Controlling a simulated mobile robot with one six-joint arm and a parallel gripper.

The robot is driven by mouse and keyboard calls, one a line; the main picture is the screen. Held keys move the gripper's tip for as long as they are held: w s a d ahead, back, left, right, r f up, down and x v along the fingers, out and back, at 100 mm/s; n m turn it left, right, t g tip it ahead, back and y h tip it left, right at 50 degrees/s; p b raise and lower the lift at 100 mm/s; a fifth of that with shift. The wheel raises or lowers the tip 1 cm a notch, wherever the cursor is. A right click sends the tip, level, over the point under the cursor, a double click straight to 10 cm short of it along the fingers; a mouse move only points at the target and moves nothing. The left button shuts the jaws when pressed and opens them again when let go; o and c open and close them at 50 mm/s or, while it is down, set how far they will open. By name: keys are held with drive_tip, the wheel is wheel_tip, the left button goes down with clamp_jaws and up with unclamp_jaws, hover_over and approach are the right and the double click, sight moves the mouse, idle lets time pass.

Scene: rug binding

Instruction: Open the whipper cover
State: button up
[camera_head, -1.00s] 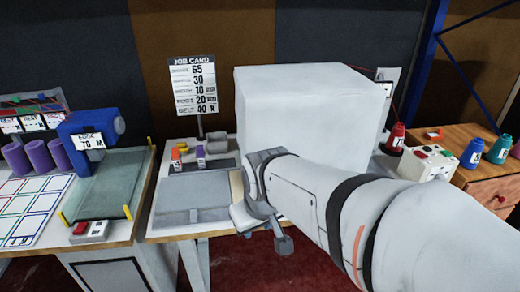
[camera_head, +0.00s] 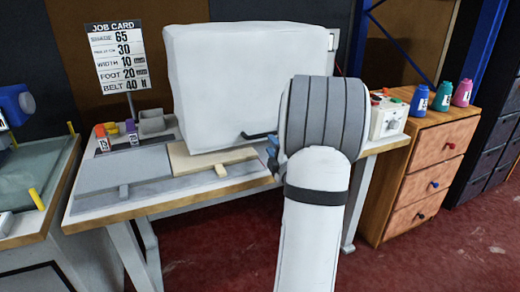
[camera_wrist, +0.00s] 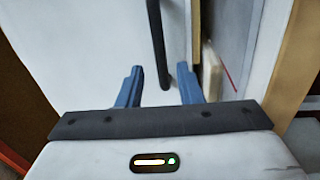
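The whipper cover appears to be the large white box (camera_head: 240,85) on the workbench, and it looks closed. A dark handle (camera_head: 260,136) sticks out low on its front. My gripper (camera_head: 272,155) is at the front of the box beside the handle, mostly hidden behind my own wrist. In the wrist view my gripper (camera_wrist: 160,87) is open, with two blue fingers apart. The dark handle (camera_wrist: 158,45) runs down between the fingertips in that view, with the white cover (camera_wrist: 100,50) behind. I cannot tell whether a finger touches it.
A wooden board (camera_head: 212,158) and grey plate (camera_head: 125,167) lie at the front of the bench (camera_head: 150,205). A job card (camera_head: 118,58) stands behind on the left. A control box (camera_head: 387,118) and drawer cabinet (camera_head: 430,165) stand on the right. Red floor is open in front.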

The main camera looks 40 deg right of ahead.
sight(265, 135)
drive_tip(key=shift+s+d+f+t, duration=0.25)
drive_tip(key=shift+d+f+t, duration=0.05)
drive_tip(key=shift+d+f, duration=0.1)
drive_tip(key=shift+w+n, duration=0.1)
drive_tip(key=shift+n, duration=0.3)
drive_tip(key=x, duration=0.7)
drive_tip(key=shift+w+r, duration=0.2)
drive_tip(key=shift+c, duration=0.5)
clamp_jaws()
